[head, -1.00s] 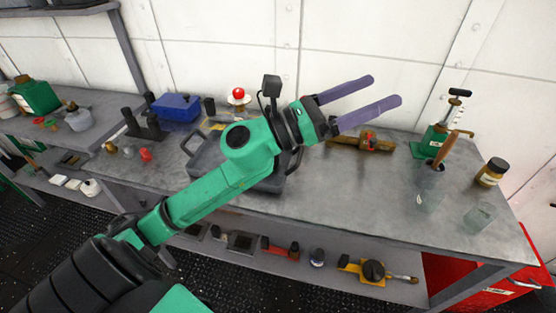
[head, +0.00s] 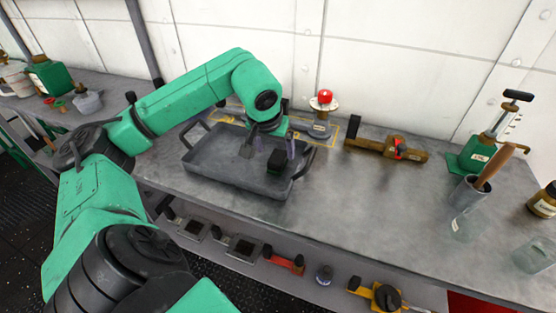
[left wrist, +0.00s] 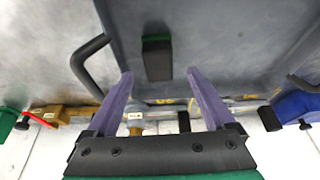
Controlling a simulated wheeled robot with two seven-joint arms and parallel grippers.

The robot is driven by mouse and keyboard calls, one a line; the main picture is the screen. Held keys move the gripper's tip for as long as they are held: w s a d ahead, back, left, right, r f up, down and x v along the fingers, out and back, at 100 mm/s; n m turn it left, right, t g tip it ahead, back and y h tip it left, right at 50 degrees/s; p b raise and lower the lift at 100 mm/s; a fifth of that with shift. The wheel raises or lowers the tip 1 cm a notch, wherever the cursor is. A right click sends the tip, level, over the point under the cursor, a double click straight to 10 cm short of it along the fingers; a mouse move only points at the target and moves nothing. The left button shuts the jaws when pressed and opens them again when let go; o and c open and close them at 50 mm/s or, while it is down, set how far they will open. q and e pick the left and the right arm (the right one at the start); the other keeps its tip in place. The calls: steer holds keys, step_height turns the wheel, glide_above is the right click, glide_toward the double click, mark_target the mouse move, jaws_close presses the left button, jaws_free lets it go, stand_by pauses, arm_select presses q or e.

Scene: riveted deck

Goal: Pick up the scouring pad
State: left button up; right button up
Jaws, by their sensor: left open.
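The scouring pad appears to be a small dark block with a green layer (head: 275,163). It lies in the grey tray (head: 215,172) on the bench, toward the tray's right side. It also shows in the left wrist view (left wrist: 157,60), beyond the fingertips and roughly in line with the gap between them. My left gripper (head: 268,148) points down over the tray with its purple fingers apart. It is open and empty; in the left wrist view (left wrist: 160,82) nothing is between the fingers. I cannot tell its exact height above the pad. My right gripper is not in view.
The tray has raised walls and a loop handle (left wrist: 90,60). Behind it stands a red-topped item (head: 322,112). A brown wooden tool (head: 385,149) lies to the right. A cup with a wooden handle (head: 470,192) and glass jars stand farther right. The bench front centre is clear.

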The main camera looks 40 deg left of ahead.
mark_target(277, 156)
arm_select(q)
steer(key=x, duration=0.4)
steer(key=shift+f+p, duration=0.15)
steer(key=shift+p, duration=0.2)
steer(key=shift+w+f, duration=0.2)
steer(key=shift+f, duration=0.1)
jaws_close()
steer(key=shift+r, duration=0.15)
